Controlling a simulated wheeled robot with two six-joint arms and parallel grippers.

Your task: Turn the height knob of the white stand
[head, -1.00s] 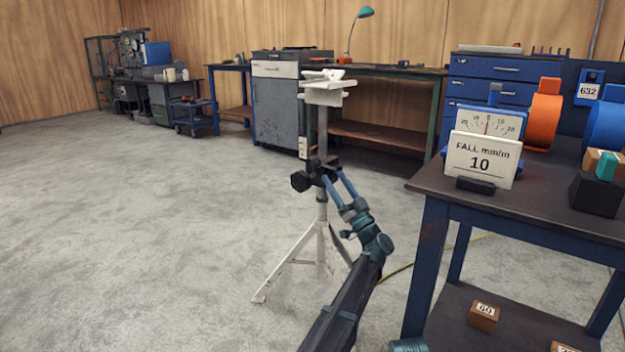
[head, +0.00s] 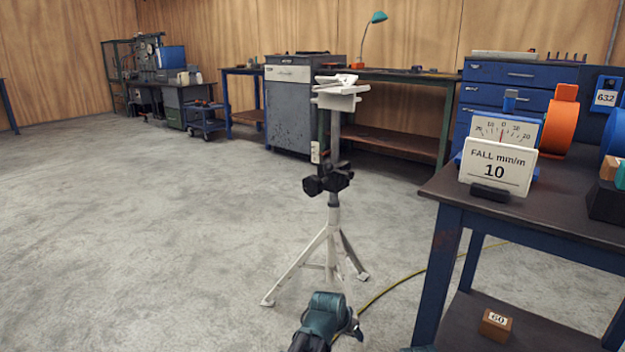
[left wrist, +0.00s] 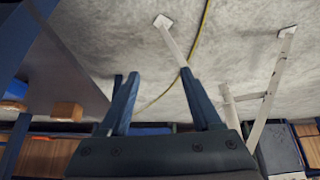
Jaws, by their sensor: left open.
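The white stand (head: 334,240) is upright on three splayed legs in the middle of the head view, with a bracket (head: 340,97) on top. A black clamp (head: 341,176) with a black height knob (head: 312,186) sits partway up its post. My left arm shows at the bottom of the head view, below and in front of the stand; its fingers are hidden there. In the left wrist view my left gripper (left wrist: 160,76) is open and empty, its two blue fingers apart. Stand legs (left wrist: 268,90) show beyond it, and the knob is out of that view. My right gripper is not in view.
A yellow cable (head: 400,287) lies on the floor beside the stand. The floor left of the stand is clear.

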